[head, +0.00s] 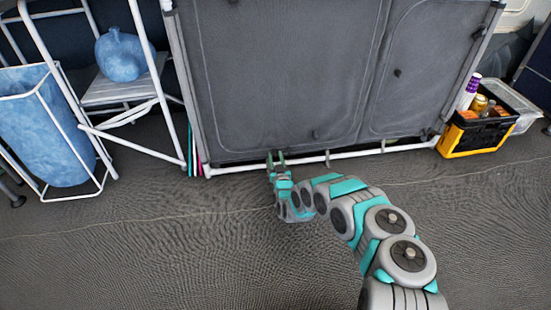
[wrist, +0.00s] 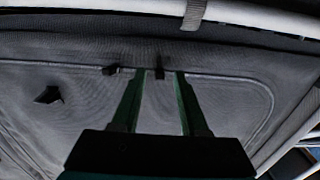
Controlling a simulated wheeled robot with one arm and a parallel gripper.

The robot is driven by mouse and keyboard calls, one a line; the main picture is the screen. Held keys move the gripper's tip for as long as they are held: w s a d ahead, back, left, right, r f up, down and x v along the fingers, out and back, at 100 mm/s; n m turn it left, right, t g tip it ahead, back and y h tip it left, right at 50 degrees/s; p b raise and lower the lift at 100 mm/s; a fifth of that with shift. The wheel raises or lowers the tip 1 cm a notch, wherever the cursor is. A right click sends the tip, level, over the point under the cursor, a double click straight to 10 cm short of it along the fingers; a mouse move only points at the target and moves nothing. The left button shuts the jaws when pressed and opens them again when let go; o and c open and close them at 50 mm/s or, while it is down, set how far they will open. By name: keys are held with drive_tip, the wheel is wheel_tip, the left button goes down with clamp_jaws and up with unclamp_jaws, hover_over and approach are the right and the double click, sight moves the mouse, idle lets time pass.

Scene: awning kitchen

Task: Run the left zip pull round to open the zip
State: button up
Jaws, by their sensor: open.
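The grey fabric cabinet front (head: 285,75) has a left and a right door panel. In the wrist view, the left panel's zip line (wrist: 235,80) runs along its edge and bends round a corner at right. A small dark zip pull (wrist: 159,72) sits on this line between my fingertips. A second dark tab (wrist: 108,69) is on the line just left of my fingers. My gripper (head: 276,158) is open at the cabinet's foot; its green fingers also show in the wrist view (wrist: 158,76). I cannot tell whether either finger touches the pull. The head view does not show this pull clearly.
A white bottom rail (head: 235,168) runs along the cabinet's foot, close to my gripper. A larger dark tab (wrist: 48,95) is on the panel. A white-framed shelf (head: 115,90) and blue bin (head: 45,125) stand left, a yellow-black crate (head: 470,140) right. The floor in front is clear.

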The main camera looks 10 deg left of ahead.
drive_tip(key=shift+w, duration=0.2)
drive_tip(key=shift+c, duration=0.4)
clamp_jaws()
idle(1.0)
